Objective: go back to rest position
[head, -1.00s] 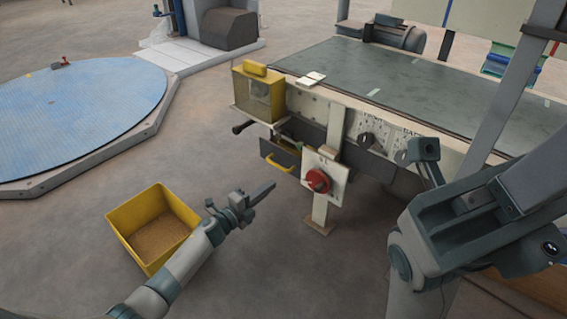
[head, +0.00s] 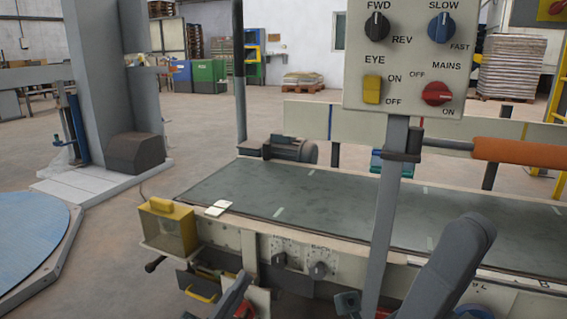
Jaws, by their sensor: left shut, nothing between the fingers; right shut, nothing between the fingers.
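My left gripper (head: 232,296) shows at the bottom edge, left of centre, as a dark grey shut finger pair pointing up and right. It is empty and overlaps the red knob (head: 249,309) on the machine's front in the picture. My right gripper (head: 462,243) shows large and close at the bottom right, dark grey, shut and empty, pointing up and right. It overlaps the front edge of the conveyor (head: 330,208) in the picture. The rest of both arms is mostly below the frame.
A control panel (head: 405,60) with knobs and a yellow switch stands on a grey post (head: 384,220), left of my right gripper in the picture. A blue round platform (head: 30,235) lies at left.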

